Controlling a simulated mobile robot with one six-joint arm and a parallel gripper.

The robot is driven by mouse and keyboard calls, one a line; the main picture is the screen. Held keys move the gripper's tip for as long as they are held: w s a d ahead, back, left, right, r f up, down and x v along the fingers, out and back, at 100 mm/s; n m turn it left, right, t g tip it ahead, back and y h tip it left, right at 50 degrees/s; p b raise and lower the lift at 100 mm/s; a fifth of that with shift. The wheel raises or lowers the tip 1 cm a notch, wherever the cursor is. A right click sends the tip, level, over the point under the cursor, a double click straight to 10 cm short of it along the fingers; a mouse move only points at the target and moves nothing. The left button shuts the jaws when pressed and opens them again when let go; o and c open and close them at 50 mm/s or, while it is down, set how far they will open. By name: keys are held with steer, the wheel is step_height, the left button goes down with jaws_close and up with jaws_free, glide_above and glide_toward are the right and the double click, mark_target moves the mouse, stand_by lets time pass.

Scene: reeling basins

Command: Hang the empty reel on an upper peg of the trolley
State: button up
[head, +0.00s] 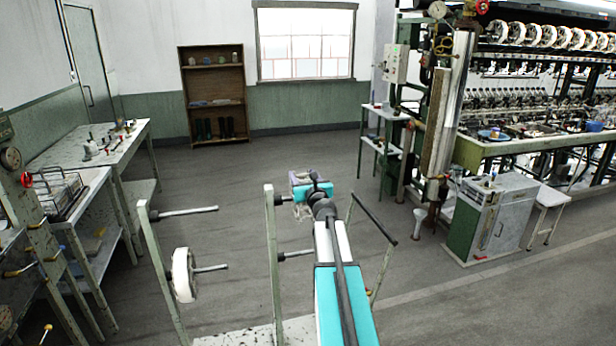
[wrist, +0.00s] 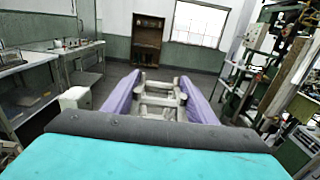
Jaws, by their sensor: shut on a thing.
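My gripper (head: 304,188) is stretched out over the trolley, its lilac fingers shut on a pale grey, open-framed thing that looks like the empty reel (head: 301,209). In the wrist view the reel (wrist: 158,100) sits between both fingers (wrist: 158,88); its far side is unclear. The trolley (head: 275,265) is below and left of my arm. Its left post has a bare upper peg (head: 186,212) and a lower peg (head: 211,268) carrying a white wound reel (head: 183,275). A peg (head: 296,254) shows on the right post, partly behind my arm.
Benches (head: 95,150) stand at the left. A brown shelf (head: 213,95) is against the back wall. A green stand (head: 385,140) and reeling machine (head: 540,150) are at the right, with a grey cabinet (head: 495,220). The floor between trolley and back wall is clear.

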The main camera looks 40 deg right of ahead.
steer(key=shift+w+a, duration=0.25)
steer(key=shift+a, duration=0.35)
steer(key=shift+w+a, duration=0.25)
steer(key=shift+a, duration=0.35)
steer(key=shift+w+a, duration=0.25)
steer(key=shift+a, duration=0.3)
steer(key=shift+f, duration=0.2)
stand_by(0.4)
steer(key=o, duration=1.2)
steer(key=shift+s, duration=0.1)
steer(key=v, duration=1.3)
steer(key=shift+f, duration=0.1)
stand_by(0.6)
